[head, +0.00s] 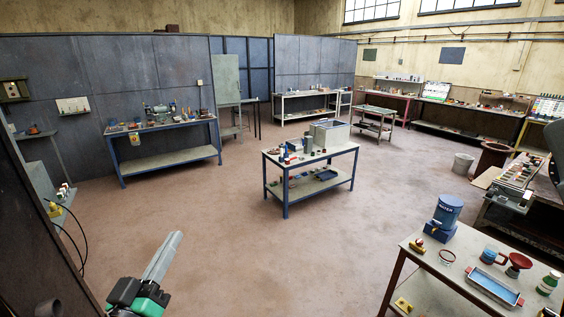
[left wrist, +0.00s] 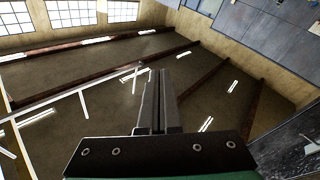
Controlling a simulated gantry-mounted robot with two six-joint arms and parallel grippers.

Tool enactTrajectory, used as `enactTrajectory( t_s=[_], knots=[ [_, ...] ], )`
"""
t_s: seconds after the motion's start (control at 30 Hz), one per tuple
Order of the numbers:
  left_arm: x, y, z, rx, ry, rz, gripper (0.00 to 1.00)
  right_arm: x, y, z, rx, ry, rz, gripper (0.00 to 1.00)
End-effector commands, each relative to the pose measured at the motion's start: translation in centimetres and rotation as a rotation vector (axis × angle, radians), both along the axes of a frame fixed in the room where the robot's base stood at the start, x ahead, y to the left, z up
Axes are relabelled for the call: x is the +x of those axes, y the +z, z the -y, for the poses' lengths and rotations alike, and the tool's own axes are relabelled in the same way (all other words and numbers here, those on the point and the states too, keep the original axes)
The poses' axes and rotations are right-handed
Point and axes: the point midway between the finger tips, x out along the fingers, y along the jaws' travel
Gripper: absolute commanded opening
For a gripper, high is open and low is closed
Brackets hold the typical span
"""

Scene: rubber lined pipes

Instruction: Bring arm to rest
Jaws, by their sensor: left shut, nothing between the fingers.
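My left gripper (head: 172,250) shows at the lower left of the head view, over the bare floor. Its two long grey fingers are together and point up and away. Nothing is between them. In the left wrist view the shut fingers (left wrist: 157,80) stand against the ceiling and windows, touching nothing. My right gripper is not in view; only a dark part shows at the right edge of the head view.
A blue-framed table (head: 320,157) with small items stands mid-room. A nearer table (head: 425,290) at lower right bears a blue water container (head: 446,211) and a blue tray (head: 493,287). A workbench (head: 170,156) stands at left. The floor (head: 240,220) between is clear.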

Motion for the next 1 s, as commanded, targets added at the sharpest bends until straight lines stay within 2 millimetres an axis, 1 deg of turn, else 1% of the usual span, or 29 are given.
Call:
enactTrajectory(
  t_s=[0.03,0.07,0.1,0.17,0.2,0.27,0.3,0.37,0.4,0.43,0.47,0.5,0.6,0.8,0.9,1.0],
  knots=[
    [-0.9,4.4,1.7,0.029,-0.018,0.089,0.0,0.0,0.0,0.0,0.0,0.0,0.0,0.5],
    [-1.7,6.8,2.6,0.047,-0.024,0.139,0.0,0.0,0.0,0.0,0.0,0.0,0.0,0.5],
    [-2.9,10.0,3.7,0.068,-0.03,0.206,0.0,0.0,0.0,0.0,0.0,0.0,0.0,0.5],
    [-5.1,14.3,5.1,0.099,-0.031,0.306,0.0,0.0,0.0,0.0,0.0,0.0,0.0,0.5],
    [-6.8,16.9,5.8,0.116,-0.027,0.37,0.0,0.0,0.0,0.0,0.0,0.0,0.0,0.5],
    [-9.4,20.3,6.6,0.139,-0.013,0.458,0.0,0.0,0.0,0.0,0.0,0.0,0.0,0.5],
    [-11.2,22.2,6.7,0.154,0.002,0.513,0.0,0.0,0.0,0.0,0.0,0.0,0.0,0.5],
    [-13.9,24.6,6.6,0.177,0.036,0.59,0.0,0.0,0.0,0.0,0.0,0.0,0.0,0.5],
    [-15.9,25.9,6.2,0.195,0.07,0.636,0.0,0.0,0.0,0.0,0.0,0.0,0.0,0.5],
    [-17.4,26.4,5.7,0.216,0.108,0.665,0.0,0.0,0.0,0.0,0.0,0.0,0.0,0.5],
    [-18.3,26.3,5.0,0.267,0.172,0.66,0.0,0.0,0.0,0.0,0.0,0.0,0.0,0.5],
    [-17.5,29.1,5.1,0.275,0.166,0.644,0.0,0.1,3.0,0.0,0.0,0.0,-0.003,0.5],
    [-17.4,32.5,5.2,0.272,0.161,0.642,0.0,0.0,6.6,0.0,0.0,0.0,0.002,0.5],
    [-17.3,38.7,5.2,0.271,0.159,0.641,0.0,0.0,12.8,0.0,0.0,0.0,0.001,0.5],
    [-17.3,40.5,5.2,0.271,0.159,0.64,0.0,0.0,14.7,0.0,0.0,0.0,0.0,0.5],
    [-17.3,40.9,5.2,0.27,0.159,0.639,0.0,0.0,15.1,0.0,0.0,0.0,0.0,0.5]
  ],
)
